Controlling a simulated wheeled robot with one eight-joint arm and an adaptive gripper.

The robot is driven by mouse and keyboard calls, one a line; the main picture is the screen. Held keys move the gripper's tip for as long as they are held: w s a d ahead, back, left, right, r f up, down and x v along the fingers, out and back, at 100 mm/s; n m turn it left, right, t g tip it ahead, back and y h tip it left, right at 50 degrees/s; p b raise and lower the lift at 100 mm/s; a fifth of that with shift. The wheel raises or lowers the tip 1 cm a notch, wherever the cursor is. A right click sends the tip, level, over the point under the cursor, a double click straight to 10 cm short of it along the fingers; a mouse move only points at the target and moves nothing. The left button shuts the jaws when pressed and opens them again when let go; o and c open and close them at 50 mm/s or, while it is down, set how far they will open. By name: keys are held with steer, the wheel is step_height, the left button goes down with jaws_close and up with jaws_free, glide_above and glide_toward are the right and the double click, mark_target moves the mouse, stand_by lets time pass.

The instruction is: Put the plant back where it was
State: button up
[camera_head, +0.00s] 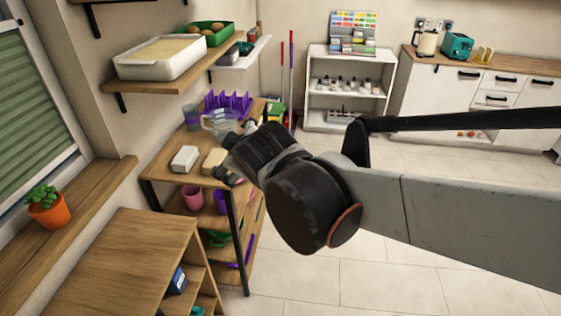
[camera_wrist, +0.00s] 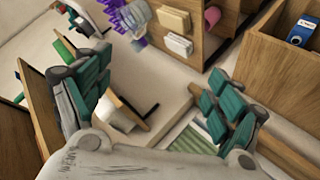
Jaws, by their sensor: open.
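The plant (camera_head: 47,207) is a small green succulent in an orange pot. It stands upright on the wooden window sill (camera_head: 82,208) at the left of the head view. I cannot make it out in the wrist view. My gripper (camera_wrist: 155,76) is open and empty, with its two teal-padded fingers spread wide. In the head view my gripper (camera_head: 226,170) is mostly hidden by my wrist, near the shelf unit with the jug, well to the right of the plant and apart from it.
A wooden shelf unit (camera_head: 160,168) holds a glass jug (camera_head: 219,121), a white box (camera_head: 185,159) and a purple rack (camera_head: 229,103). A low wooden cabinet (camera_head: 125,255) stands near the sill. A wall shelf (camera_head: 190,77) carries a white tray (camera_head: 160,58). The sill around the plant is clear.

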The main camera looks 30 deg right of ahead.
steer(key=s+f+m+g+y, duration=0.1)
steer(key=s+f+m+g, duration=0.1)
steer(key=s, duration=0.5)
steer(key=s+a+f+m+g, duration=0.1)
steer(key=s+f+m+g, duration=0.1)
steer(key=s, duration=0.4)
steer(key=f+m, duration=0.1)
steer(key=m, duration=0.1)
steer(key=shift+s+a+f+m+y, duration=0.2)
steer(key=shift+s+f+m+y, duration=0.05)
steer(key=shift+s+m+y, duration=0.15)
